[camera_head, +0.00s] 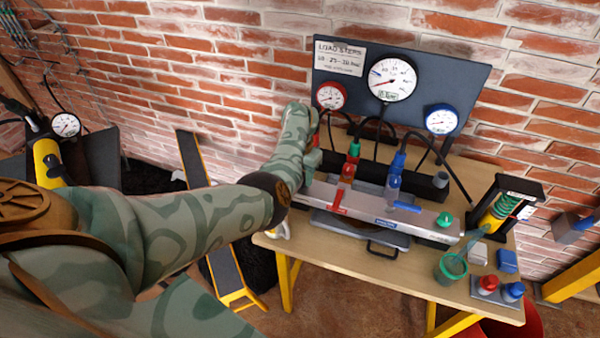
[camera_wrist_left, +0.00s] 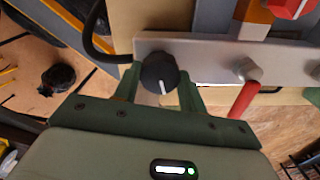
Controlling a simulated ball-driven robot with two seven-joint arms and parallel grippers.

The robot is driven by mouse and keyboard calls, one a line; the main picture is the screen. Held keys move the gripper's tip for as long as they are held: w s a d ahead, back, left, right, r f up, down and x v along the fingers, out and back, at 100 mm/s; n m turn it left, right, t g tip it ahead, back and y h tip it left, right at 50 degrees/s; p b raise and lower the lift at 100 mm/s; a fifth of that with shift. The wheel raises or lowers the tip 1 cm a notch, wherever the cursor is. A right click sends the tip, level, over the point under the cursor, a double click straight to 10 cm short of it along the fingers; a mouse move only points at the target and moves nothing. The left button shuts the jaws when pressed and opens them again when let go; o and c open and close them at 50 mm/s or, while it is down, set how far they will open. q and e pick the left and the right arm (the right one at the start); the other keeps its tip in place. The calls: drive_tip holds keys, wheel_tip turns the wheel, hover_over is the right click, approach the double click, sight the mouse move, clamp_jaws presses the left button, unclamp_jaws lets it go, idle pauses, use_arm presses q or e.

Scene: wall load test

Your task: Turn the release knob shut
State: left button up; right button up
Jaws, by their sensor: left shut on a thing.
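The release knob (camera_wrist_left: 158,72) is a round black knob with a white pointer line, at the left end of a grey metal manifold (camera_wrist_left: 205,55). In the left wrist view its pointer line points down toward my gripper. My left gripper (camera_wrist_left: 160,88) has one green finger on each side of the knob and is shut on it. In the head view my left gripper (camera_head: 311,167) is at the left end of the manifold (camera_head: 365,208), and the knob is hidden behind it. My right gripper is not in view.
The manifold carries a red lever (camera_head: 340,200) and a blue lever (camera_head: 407,207). Behind stands a dark panel (camera_head: 450,80) with a white gauge (camera_head: 392,78), a red gauge (camera_head: 331,96) and a blue gauge (camera_head: 441,121).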

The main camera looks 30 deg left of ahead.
use_arm(q)
drive_tip(key=shift+m+p, duration=0.4)
drive_tip(key=shift+m, duration=1.1)
drive_tip(key=o, duration=1)
wheel_tip(320, 180, up, 16)
drive_tip(key=p, duration=0.6)
drive_tip(key=shift+w+a+r+p, duration=0.1)
drive_tip(key=shift+r+p, duration=0.05)
drive_tip(key=shift+p, duration=0.2)
